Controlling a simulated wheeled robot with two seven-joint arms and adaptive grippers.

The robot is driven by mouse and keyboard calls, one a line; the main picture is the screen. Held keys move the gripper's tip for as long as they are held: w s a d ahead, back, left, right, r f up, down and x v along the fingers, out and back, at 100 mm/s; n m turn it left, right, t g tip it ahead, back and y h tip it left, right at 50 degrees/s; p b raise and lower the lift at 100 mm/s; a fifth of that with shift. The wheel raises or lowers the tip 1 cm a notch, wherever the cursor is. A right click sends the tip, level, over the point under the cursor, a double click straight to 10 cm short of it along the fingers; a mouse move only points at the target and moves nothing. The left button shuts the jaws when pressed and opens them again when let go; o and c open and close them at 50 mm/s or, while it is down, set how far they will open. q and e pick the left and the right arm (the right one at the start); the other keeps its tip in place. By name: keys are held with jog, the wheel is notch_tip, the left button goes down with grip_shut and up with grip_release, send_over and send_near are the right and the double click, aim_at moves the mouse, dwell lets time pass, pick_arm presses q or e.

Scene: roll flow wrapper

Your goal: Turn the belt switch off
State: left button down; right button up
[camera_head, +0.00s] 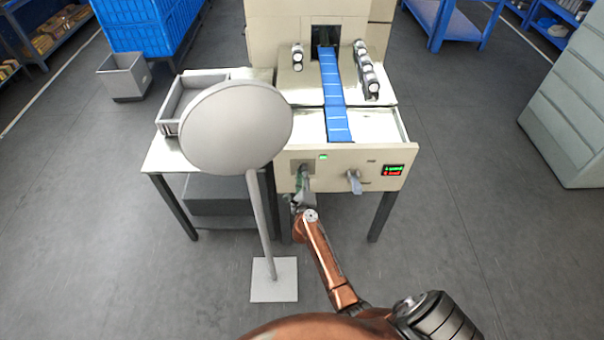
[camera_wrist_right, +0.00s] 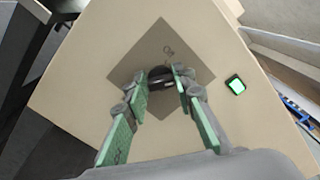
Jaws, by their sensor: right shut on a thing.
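My right gripper (camera_head: 303,190) is at the left part of the machine's front panel (camera_head: 330,159). In the right wrist view its green-padded fingers (camera_wrist_right: 160,82) are shut on a black knob (camera_wrist_right: 160,74), one finger on each side. The knob sits on a grey square plate (camera_wrist_right: 158,46) that looks like a diamond from here. In the head view the gripper hides the knob. A lit green lamp (camera_head: 323,157) is just right of the plate, and it also shows in the wrist view (camera_wrist_right: 236,85). My left gripper is not in view.
A grey lever-like handle (camera_head: 354,182) and a small display (camera_head: 393,170) are further right on the panel. A round grey disc on a stand (camera_head: 236,128) rises left of my right arm. A blue belt (camera_head: 334,90) runs above. Floor at right is clear.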

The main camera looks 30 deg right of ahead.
grip_shut()
pick_arm(q)
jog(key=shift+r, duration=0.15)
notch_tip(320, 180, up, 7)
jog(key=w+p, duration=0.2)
jog(key=p, duration=0.5)
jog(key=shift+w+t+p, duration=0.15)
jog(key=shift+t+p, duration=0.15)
pick_arm(e)
jog(key=shift+f+n, duration=0.15)
jog(key=shift+n, duration=2.8)
jog(key=shift+f+n, duration=0.1)
jog(key=shift+n, duration=2.85)
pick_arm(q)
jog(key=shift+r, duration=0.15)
pick_arm(e)
jog(key=o, duration=1)
grip_release()
